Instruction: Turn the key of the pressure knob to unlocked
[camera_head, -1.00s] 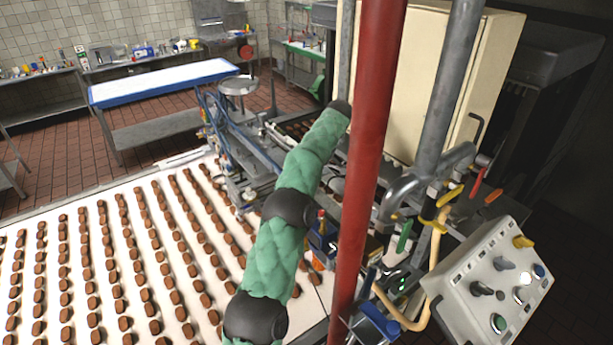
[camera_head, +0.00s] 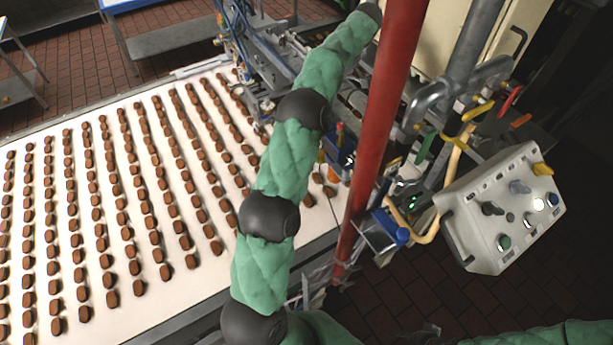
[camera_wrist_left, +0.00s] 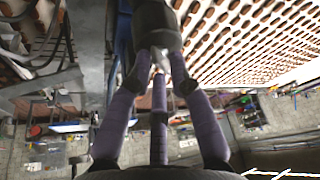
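The grey control box (camera_head: 505,212) at the right of the head view carries several knobs and buttons. A dark knob (camera_head: 491,208) and a grey-blue knob (camera_head: 519,187) stick up from its face. A yellow knob (camera_head: 542,169) sits at its upper right corner. I cannot tell which is the pressure knob or make out a key. My left arm runs up behind the red pole, so its gripper does not show there. In the left wrist view, my left gripper (camera_wrist_left: 158,75) has its three purple fingers apart. A dark block (camera_wrist_left: 155,28) lies at the fingertips; contact is unclear.
The red pole (camera_head: 385,120) stands between my left arm and the control box. A grey bent pipe (camera_head: 440,95) and a yellow hose (camera_head: 440,190) lie left of the box. A white belt (camera_head: 135,318) with rows of brown pieces fills the left. Floor in front of the box is clear.

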